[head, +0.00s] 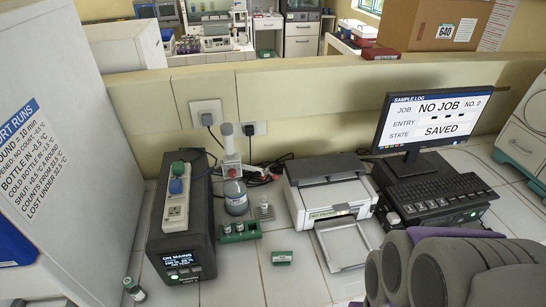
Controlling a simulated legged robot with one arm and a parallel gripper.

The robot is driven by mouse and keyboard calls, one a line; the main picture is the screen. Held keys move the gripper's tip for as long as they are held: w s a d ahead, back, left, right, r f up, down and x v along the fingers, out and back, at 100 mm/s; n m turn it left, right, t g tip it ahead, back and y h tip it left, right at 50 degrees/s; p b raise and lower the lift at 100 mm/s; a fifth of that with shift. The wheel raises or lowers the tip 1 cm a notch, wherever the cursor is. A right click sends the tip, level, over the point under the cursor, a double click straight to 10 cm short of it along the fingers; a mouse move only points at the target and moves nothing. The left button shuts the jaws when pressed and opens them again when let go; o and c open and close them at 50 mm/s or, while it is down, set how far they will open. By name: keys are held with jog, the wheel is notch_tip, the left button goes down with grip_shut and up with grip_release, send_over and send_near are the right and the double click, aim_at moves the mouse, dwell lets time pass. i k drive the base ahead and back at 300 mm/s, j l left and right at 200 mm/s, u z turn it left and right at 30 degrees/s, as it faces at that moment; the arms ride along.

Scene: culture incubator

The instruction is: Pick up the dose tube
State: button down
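I cannot tell for sure which thing is the dose tube. A green rack (240,236) on the counter holds a few small tubes or vials upright. A small metal-looking stand (264,210) with a thin upright part is just right of it. My gripper is not in view; grey-purple rounded parts at the lower right seem to be my arm.
A black power unit (181,250) with a power strip on top stands left of the rack. A small green box (282,257) lies in front. A printer (327,190), monitor (436,118) and keyboard (433,190) fill the right. Bare counter (235,280) shows front centre.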

aim_at(264, 200)
jog(key=j+u, duration=0.2)
jog(key=j, duration=0.3)
jog(key=i+j+u, duration=0.2)
jog(key=j, duration=0.3)
jog(key=j+u, duration=0.2)
jog(key=j, duration=0.3)
